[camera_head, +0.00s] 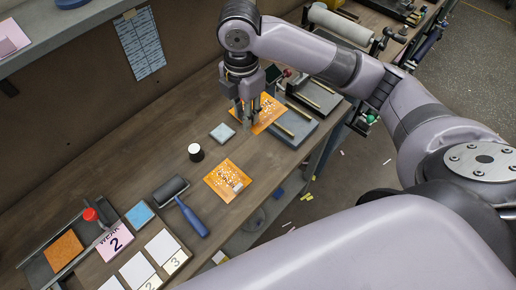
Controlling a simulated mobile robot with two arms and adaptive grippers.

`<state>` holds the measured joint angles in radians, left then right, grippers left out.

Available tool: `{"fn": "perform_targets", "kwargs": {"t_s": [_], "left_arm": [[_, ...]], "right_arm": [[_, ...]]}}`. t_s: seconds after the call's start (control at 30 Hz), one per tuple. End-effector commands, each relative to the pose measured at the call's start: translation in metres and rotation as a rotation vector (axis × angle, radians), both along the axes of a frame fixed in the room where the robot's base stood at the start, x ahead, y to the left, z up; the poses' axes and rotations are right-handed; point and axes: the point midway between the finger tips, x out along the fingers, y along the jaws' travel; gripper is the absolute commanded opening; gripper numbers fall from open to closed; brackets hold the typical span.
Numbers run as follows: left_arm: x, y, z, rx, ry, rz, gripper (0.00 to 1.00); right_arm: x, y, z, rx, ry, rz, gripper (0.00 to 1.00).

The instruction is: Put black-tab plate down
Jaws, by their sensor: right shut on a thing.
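My right gripper (246,112) points down over the bench, shut on an orange plate (266,115) with a pale printed pattern. The plate is at the left edge of a grey block with brass-coloured rails (294,126). The fingers hide part of the plate, and I cannot make out a black tab or whether the plate touches the surface below. A second orange plate (221,171) with a white pattern lies flat on the bench nearer to me. My left gripper is not in view.
A grey-blue pad (222,132), a black-and-white round pot (196,152) and a roller with a blue handle (191,217) lie on the brown bench (150,165). White numbered cards (137,269) and a tray (38,273) are at front left. A second railed block (318,94) stands behind.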

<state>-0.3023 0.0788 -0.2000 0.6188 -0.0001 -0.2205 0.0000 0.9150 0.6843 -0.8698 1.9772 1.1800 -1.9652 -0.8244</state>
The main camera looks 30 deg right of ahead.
Motion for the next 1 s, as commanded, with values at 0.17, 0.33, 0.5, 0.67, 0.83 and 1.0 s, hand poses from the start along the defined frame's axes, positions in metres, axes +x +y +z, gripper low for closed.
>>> {"fn": "perform_targets", "kwargs": {"t_s": [0.17,0.33,0.5,0.67,0.83,1.0], "left_arm": [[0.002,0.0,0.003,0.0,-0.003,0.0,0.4],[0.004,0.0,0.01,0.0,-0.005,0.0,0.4],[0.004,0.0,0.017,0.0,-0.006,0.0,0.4],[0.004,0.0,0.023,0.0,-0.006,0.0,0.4],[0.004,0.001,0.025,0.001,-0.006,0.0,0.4],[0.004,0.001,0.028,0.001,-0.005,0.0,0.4]], "right_arm": [[0.0,0.0,-0.008,0.0,0.007,0.048,0.01],[-0.001,-0.001,-0.047,-0.001,0.012,0.048,0.01],[-0.001,-0.001,-0.092,-0.001,0.011,0.047,0.01],[-0.001,0.0,-0.131,-0.001,0.008,0.047,0.01],[0.001,0.0,-0.153,0.0,0.004,0.048,0.01],[0.0,0.0,-0.17,0.0,0.006,0.049,0.01]]}}
